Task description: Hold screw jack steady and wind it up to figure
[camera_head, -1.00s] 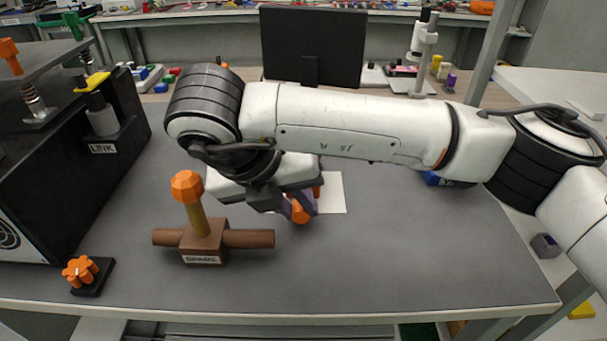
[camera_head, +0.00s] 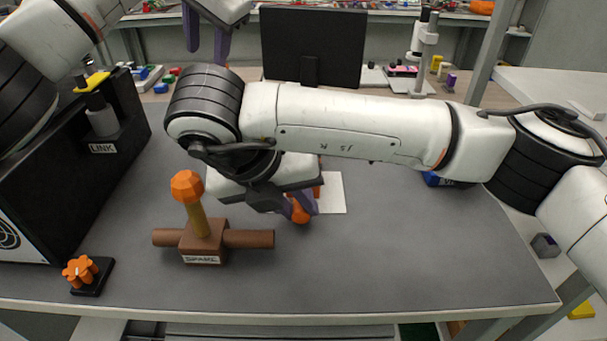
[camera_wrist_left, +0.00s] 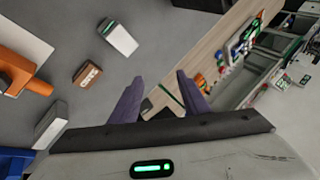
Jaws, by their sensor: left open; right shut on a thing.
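My right gripper (camera_head: 308,205) is shut at the near edge of a white sheet, on an orange part (camera_head: 299,213) largely hidden by the purple fingers and wrist. I cannot tell how much of the screw jack is there. A brown block (camera_head: 202,242) with side bars and a tilted post topped by an orange knob (camera_head: 187,186) stands left of it, untouched; its small label is hard to read. My left gripper (camera_head: 207,38) is open and empty, high above the back left of the table; its spread fingers show in the left wrist view (camera_wrist_left: 160,97).
A black housing labelled LINK (camera_head: 102,148) stands at the left. An orange star knob on a black base (camera_head: 82,271) sits at the front left. A dark monitor (camera_head: 313,45) stands behind. The grey table's right front (camera_head: 430,260) is clear.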

